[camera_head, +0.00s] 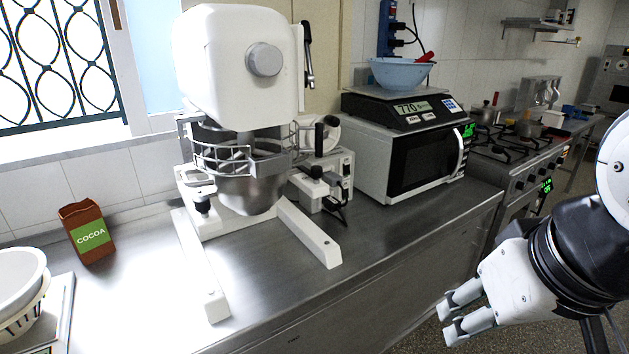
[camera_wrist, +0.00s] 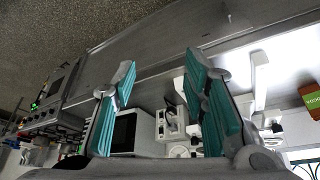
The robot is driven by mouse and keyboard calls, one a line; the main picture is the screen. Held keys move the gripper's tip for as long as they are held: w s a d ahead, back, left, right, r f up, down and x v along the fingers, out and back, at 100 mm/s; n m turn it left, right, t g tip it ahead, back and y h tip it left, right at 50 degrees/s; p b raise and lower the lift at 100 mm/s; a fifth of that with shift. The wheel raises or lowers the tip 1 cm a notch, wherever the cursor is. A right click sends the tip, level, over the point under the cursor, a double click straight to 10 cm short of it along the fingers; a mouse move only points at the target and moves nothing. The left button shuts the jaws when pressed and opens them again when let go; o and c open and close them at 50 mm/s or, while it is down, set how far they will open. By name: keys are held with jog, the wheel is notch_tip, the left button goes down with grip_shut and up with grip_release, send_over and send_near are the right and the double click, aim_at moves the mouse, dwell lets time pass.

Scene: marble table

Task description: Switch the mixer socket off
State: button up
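A blue wall socket box (camera_head: 388,28) is on the tiled wall above the microwave, with black plugs and a cable at its right side. I cannot tell which of its parts serves the mixer, or its switch position. The white stand mixer (camera_head: 235,70), with a round grey knob and a wire bowl guard, stands on the steel counter. My gripper (camera_head: 447,322) is in front of the counter at the lower right, far from the socket box. Its fingers are spread and empty, as the wrist view (camera_wrist: 160,62) also shows.
A white microwave (camera_head: 372,172) carries a black scale (camera_head: 402,112) and a blue bowl (camera_head: 401,74). A small white appliance (camera_head: 328,178) with a cord stands between mixer and microwave. A cocoa packet (camera_head: 88,236) is at left. A stove (camera_head: 510,150) stands beyond the counter.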

dwell(0.4)
grip_shut()
dwell(1.2)
